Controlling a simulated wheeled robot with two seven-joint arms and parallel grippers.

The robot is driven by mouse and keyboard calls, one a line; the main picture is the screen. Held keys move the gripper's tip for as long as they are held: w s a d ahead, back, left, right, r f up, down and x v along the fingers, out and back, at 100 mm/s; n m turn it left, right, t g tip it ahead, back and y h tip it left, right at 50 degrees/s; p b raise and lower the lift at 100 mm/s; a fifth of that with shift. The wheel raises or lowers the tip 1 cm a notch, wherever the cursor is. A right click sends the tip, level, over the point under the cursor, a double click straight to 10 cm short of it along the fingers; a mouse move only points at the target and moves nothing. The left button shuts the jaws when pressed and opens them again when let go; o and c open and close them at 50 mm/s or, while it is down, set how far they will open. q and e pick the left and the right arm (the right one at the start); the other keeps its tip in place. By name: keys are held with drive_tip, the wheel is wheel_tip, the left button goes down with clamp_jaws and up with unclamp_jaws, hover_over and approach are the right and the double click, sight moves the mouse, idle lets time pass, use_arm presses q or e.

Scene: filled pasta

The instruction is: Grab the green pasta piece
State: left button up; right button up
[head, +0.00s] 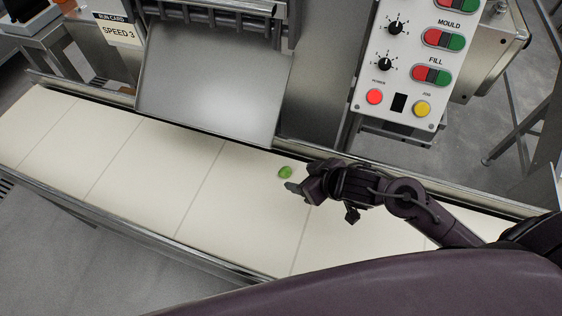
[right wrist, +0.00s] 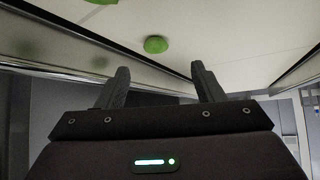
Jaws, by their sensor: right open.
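A small green pasta piece (head: 285,172) lies on the cream conveyor belt (head: 130,158), below the metal chute. My right gripper (head: 293,187) is low over the belt, right beside the piece in the head view. In the right wrist view, the gripper (right wrist: 160,70) is open with nothing between its fingers. A green piece (right wrist: 155,44) lies just beyond the fingertips there, roughly centred between them. A second green shape (right wrist: 102,2) is cut off at the top edge of that view; the head view shows only one piece. My left gripper is not in view.
A steel chute (head: 212,85) stands behind the belt. A control panel (head: 410,75) with knobs and coloured buttons is at the upper right. A metal rail (head: 150,238) runs along the belt's near edge. The belt to the left is clear.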

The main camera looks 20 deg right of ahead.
sight(288, 172)
drive_tip(key=x, duration=0.2)
drive_tip(key=shift+w+f, duration=0.25)
drive_tip(key=shift+f, duration=0.05)
drive_tip(key=b+x, duration=0.1)
drive_tip(key=x, duration=0.2)
drive_tip(key=shift+w+f, duration=0.25)
drive_tip(key=shift+w, duration=0.05)
drive_tip(key=shift+w+a+f, duration=0.2)
drive_tip(key=shift+w+f, duration=0.25)
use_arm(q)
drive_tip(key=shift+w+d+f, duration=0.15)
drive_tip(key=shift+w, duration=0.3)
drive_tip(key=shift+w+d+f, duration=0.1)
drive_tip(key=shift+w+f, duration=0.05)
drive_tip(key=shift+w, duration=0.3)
use_arm(e)
drive_tip(key=shift+c, duration=0.3)
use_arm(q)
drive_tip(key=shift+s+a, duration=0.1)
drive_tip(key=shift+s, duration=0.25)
use_arm(e)
drive_tip(key=c, duration=1)
drive_tip(key=shift+c, duration=0.2)
